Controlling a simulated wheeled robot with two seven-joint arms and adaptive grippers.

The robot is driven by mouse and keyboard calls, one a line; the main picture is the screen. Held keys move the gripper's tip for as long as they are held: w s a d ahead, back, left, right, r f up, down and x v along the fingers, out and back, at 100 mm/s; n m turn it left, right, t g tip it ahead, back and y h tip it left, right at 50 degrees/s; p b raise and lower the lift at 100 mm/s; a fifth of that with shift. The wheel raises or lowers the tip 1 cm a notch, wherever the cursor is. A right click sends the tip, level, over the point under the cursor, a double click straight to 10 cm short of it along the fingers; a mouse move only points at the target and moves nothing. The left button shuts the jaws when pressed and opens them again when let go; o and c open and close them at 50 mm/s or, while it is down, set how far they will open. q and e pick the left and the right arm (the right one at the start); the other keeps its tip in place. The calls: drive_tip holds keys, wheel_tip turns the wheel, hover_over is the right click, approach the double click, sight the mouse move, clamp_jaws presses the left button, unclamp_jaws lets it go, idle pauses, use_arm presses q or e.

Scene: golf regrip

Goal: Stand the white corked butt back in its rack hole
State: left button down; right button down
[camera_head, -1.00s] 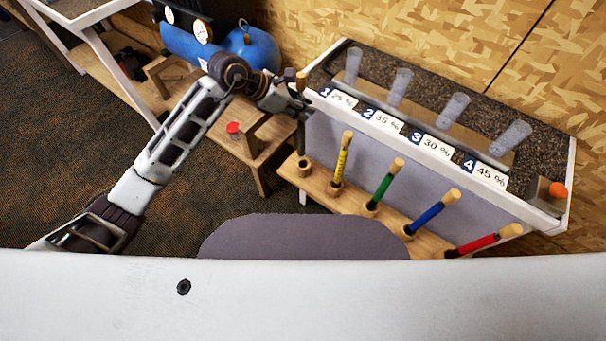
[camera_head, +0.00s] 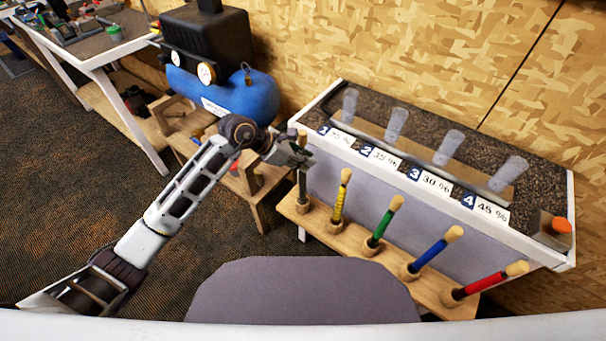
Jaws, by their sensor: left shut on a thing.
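My left gripper (camera_head: 303,158) is shut on the corked butt (camera_head: 302,186). The butt stands about upright, with its cork end above the fingers and a narrow greyish shaft below them; its white colour is hard to make out. Its lower end lines up with the leftmost socket of the wooden rack (camera_head: 343,240). I cannot tell for certain how deep it sits in that hole. The fingers hide the middle of the butt. My right gripper is not in view.
Yellow (camera_head: 339,200), green (camera_head: 382,226), blue (camera_head: 429,255) and red (camera_head: 484,285) corked butts stand in the rack to the right. Behind is a bench (camera_head: 335,109) with numbered cups. A wooden stool (camera_head: 262,205) and blue compressor (camera_head: 240,98) are left.

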use_arm(q)
drive_tip(key=shift+f, duration=0.8)
wheel_tip(320, 180, down, 4)
drive_tip(key=shift+r, duration=0.1)
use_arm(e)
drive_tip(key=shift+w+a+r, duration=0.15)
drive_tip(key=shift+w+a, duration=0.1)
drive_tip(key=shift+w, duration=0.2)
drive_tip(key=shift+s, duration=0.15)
use_arm(q)
drive_tip(key=c, duration=1.4)
unclamp_jaws()
drive_tip(key=shift+o, duration=0.2)
